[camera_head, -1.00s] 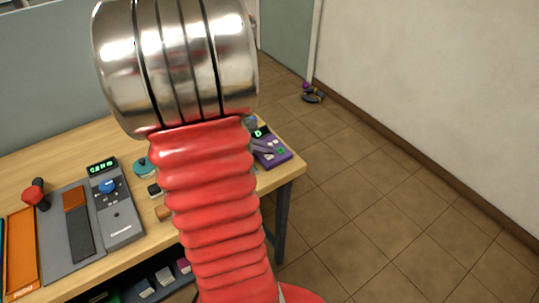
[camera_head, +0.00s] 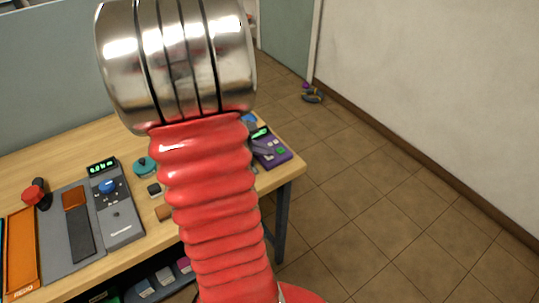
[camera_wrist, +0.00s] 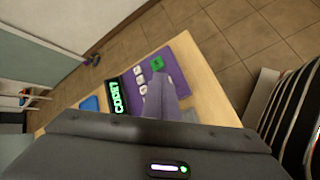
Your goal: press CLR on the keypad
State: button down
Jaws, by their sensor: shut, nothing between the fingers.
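The purple keypad (camera_head: 283,158) lies near the right end of the wooden table, partly behind my arm. In the wrist view the keypad (camera_wrist: 187,56) shows a lit green display, seemingly "CODE?", and several small white and green keys. The CLR label is too small to make out. My gripper (camera_wrist: 158,80) is shut and empty, its grey-purple fingers reaching over the keys and hiding part of the keypad. In the head view the fingers are mostly lost behind my arm. I cannot tell whether the tips touch a key.
A grey device (camera_head: 124,227) with a green display and blue knob stands at the table's left. A teal round object (camera_head: 146,167) and small blocks lie between it and the keypad. A blue object (camera_wrist: 91,104) lies beside the keypad.

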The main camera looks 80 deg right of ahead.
dwell(0.4)
jog(key=shift+r, duration=0.8)
jog(key=shift+r, duration=0.1)
notch_tip(320, 180, up, 5)
jog(key=shift+f, duration=0.1)
dwell(0.5)
dwell(0.9)
